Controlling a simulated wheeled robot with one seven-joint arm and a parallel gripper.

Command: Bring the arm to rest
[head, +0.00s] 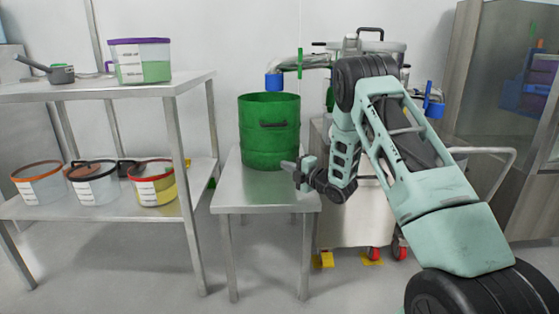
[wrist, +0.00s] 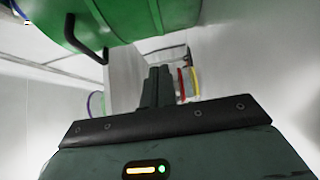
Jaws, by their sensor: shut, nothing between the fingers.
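My arm reaches in from the lower right of the head view and bends down to my gripper (head: 292,168), which is beside the lower right of a green drum. The fingers are shut and empty. In the wrist view the gripper (wrist: 158,75) shows as two dark fingers held together. The green drum (head: 268,148) stands upright on a small steel table (head: 265,196). It also shows at the top of the wrist view (wrist: 130,15), with its dark handle. Whether the gripper touches the drum cannot be told.
A steel shelf (head: 100,90) on the left holds a purple-lidded tub (head: 140,62), a grey scoop (head: 60,73) and several buckets below. A wheeled machine with piping (head: 340,235) stands behind my arm. A cabinet (head: 475,70) is at the right. Floor in front is clear.

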